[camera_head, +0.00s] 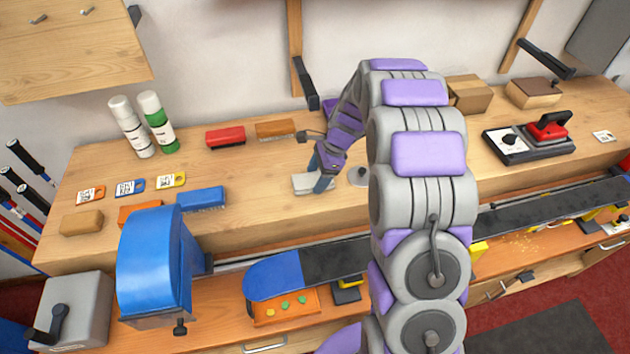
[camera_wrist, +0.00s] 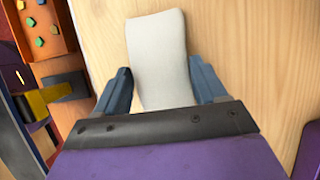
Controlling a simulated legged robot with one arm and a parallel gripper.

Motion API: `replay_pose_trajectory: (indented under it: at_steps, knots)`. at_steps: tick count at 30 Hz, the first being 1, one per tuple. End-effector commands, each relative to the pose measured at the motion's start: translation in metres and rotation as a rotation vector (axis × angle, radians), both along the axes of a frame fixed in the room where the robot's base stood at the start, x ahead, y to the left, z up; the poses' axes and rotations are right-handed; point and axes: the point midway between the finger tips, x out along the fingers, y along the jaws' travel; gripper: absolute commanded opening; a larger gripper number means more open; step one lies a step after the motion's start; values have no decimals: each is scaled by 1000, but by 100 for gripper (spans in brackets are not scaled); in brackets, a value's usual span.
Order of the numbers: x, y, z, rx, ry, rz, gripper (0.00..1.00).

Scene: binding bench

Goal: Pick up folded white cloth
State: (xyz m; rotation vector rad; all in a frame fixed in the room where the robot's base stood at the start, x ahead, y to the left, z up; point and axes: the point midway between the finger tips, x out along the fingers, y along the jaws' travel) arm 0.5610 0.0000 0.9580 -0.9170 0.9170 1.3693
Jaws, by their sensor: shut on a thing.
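The folded white cloth (camera_head: 306,184) lies on the wooden bench, near the middle, in the head view. In the wrist view the cloth (camera_wrist: 158,50) is a pale, rounded rectangle that extends out from between the blue fingers. My gripper (camera_head: 322,182) reaches down to the cloth from above; it also shows in the wrist view (camera_wrist: 165,92). Its fingers are shut on the cloth, one at each side. The near end of the cloth is hidden by the gripper's dark edge. I cannot tell whether the cloth is clear of the bench.
A small round metal item (camera_head: 359,177) sits just right of the cloth. Red (camera_head: 225,137) and brown (camera_head: 275,128) brushes lie behind. A blue brush (camera_head: 201,199) is to the left. A ski or board with a blue tip (camera_head: 273,276) runs along the front.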

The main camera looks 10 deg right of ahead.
Motion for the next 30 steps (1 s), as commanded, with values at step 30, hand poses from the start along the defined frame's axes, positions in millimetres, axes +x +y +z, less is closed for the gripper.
replay_pose_trajectory:
  at_steps: [30]
  knots:
    - [-58,-13,42,3,4,-2,42]
